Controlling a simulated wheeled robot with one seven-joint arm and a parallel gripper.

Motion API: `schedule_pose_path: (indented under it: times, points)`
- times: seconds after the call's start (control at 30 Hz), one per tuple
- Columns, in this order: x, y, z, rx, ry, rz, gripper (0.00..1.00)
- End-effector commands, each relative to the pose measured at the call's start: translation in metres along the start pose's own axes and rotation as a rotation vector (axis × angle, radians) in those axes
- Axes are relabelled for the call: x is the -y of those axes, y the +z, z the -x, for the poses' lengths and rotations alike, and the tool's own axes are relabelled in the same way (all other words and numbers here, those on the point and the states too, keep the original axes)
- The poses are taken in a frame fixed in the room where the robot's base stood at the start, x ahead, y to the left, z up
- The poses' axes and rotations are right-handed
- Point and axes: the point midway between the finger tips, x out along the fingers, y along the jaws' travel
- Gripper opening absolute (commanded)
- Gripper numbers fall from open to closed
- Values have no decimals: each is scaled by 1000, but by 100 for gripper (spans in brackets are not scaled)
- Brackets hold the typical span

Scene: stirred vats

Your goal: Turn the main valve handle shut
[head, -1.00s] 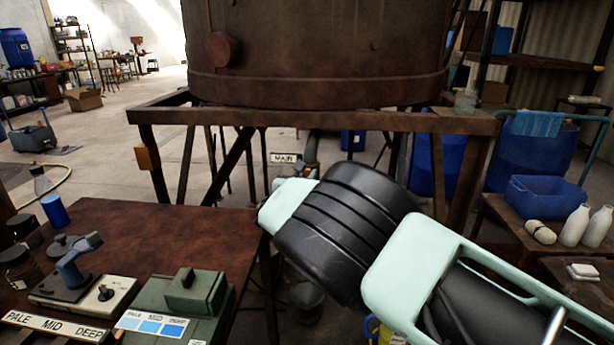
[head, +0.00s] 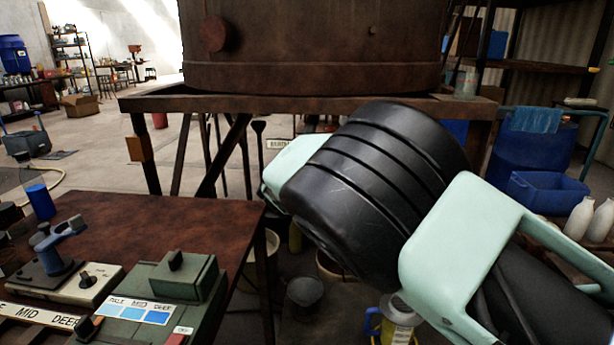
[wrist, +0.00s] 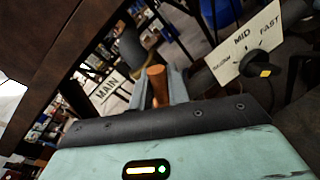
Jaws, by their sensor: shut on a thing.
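In the wrist view, the orange main valve handle (wrist: 158,88) stands between the two grey fingers of my gripper (wrist: 158,80), which is shut on it. A white sign reading MAIN (wrist: 107,89) is just left of the handle. A dark pipe-like part (wrist: 131,46) is behind it. In the head view, my arm hides the gripper and handle. A small white sign (head: 279,143), its text unclear, shows beside the arm under the rusty vat (head: 310,45).
The vat's rusty frame (head: 300,103) is close above my arm. A bench (head: 170,215) with control boxes is at left. A speed dial panel (wrist: 245,45) is right of my gripper in the wrist view. A yellow-and-blue container (head: 397,322) is below my arm.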

Motion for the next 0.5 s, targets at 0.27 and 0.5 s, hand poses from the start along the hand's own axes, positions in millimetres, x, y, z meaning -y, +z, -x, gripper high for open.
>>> schedule_pose_path:
  times: [0.27, 0.5]
  points:
    - [13, -10, -2, -50, 1, -260, 0]
    - [20, -13, -4, -93, 2, -475, 0]
